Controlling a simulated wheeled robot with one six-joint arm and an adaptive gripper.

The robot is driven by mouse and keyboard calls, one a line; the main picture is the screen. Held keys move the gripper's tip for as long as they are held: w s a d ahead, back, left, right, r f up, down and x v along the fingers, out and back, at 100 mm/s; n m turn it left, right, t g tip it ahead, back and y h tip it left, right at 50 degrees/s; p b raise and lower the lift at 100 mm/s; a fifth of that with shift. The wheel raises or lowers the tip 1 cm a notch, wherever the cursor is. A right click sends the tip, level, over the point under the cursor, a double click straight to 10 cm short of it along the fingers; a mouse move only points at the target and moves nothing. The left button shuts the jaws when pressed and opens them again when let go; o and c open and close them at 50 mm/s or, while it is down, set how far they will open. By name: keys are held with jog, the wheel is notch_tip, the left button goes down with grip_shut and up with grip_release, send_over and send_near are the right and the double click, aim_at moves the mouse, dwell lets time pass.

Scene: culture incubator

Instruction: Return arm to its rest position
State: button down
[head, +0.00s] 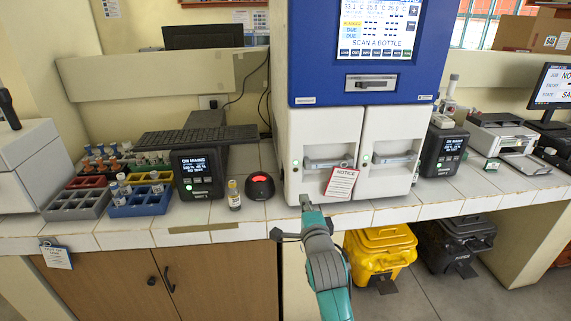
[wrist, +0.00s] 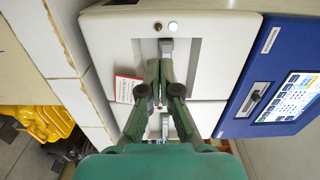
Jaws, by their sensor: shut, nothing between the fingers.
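My gripper (head: 305,203) is shut and empty, in front of the lower left of the incubator, near the counter's front edge. In the wrist view its green fingers (wrist: 160,66) point at the white front, overlapping a door handle (wrist: 166,48). I cannot tell whether they touch it. The incubator has a blue upper housing (head: 447,40) and two white lower doors, left (head: 320,130) and right (head: 391,126), which look shut. My teal arm reaches up from the bottom of the head view.
A red-lettered notice (head: 341,183) hangs at the left door. A small bottle (head: 234,195) and a round black device with a red light (head: 260,187) stand left of the incubator. Tube racks (head: 77,204) sit further left. Yellow (head: 381,255) and black (head: 456,243) bins stand below the counter.

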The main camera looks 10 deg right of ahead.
jog(key=s+d+f+n+g, duration=0.1)
jog(key=s+f+n, duration=0.2)
jog(key=s+f, duration=0.55)
jog(key=s+d+f+n, duration=0.1)
jog(key=s+f+n, duration=0.3)
jog(key=s, duration=0.8)
jog(key=s+d+f+n+g, duration=0.1)
jog(key=s+f+n, duration=0.1)
jog(key=s+f, duration=0.7)
jog(key=s+r+n, duration=0.2)
jog(key=s+n, duration=0.1)
jog(key=s, duration=0.7)
jog(key=s+d+r+n, duration=0.1)
jog(key=s+r+n, duration=0.1)
jog(key=s, duration=0.8)
jog(key=s+r+n+g, duration=0.1)
jog(key=s+r+n, duration=0.2)
jog(key=s, duration=0.7)
jog(key=shift+d+n, duration=0.3)
jog(key=shift+d, duration=0.05)
